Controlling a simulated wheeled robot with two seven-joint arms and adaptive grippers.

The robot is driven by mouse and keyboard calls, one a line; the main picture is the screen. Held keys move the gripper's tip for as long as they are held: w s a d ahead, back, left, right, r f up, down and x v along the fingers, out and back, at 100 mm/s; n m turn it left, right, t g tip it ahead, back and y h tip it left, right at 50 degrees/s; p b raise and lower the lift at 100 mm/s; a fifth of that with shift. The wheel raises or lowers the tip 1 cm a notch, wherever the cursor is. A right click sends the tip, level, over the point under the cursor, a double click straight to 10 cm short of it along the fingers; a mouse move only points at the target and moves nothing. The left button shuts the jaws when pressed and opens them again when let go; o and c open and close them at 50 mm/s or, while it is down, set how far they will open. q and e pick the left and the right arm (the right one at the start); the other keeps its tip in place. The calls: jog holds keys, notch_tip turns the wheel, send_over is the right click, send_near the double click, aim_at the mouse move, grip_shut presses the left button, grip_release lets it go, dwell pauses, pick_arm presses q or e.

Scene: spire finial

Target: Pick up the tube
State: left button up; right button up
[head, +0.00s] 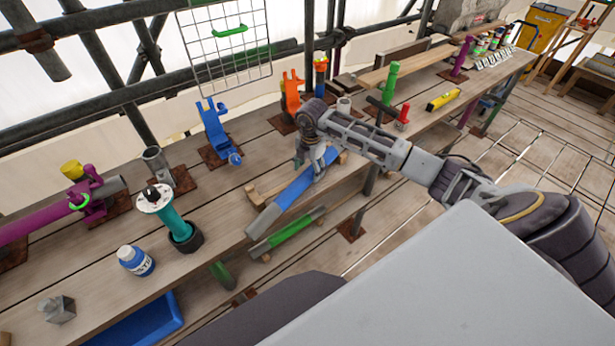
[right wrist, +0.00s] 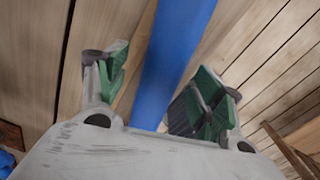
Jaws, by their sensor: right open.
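A blue tube (head: 290,196) with a bare grey near end lies slantwise along the bench's front part, over wooden supports (head: 262,192). My right gripper (head: 312,172) is over the tube's farther half, pointing down. In the right wrist view the blue tube (right wrist: 178,50) runs between the two spread green-padded fingers (right wrist: 160,88). The fingers are open, one on each side of it, and I cannot tell whether they touch it. My left gripper is not in view.
A blue clamp stand (head: 215,132) and an orange one (head: 291,95) stand behind. A teal-handled tool (head: 178,222) and a white-blue bottle (head: 135,261) stand at left on the plank bench (head: 215,215). A yellow level (head: 443,99) lies farther right.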

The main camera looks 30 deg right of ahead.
aim_at(309, 171)
jog(key=shift+s+a+f+p, duration=0.15)
jog(key=shift+f+p, duration=0.15)
jog(key=shift+f, duration=1.5)
grip_shut()
jog(key=shift+r, duration=0.1)
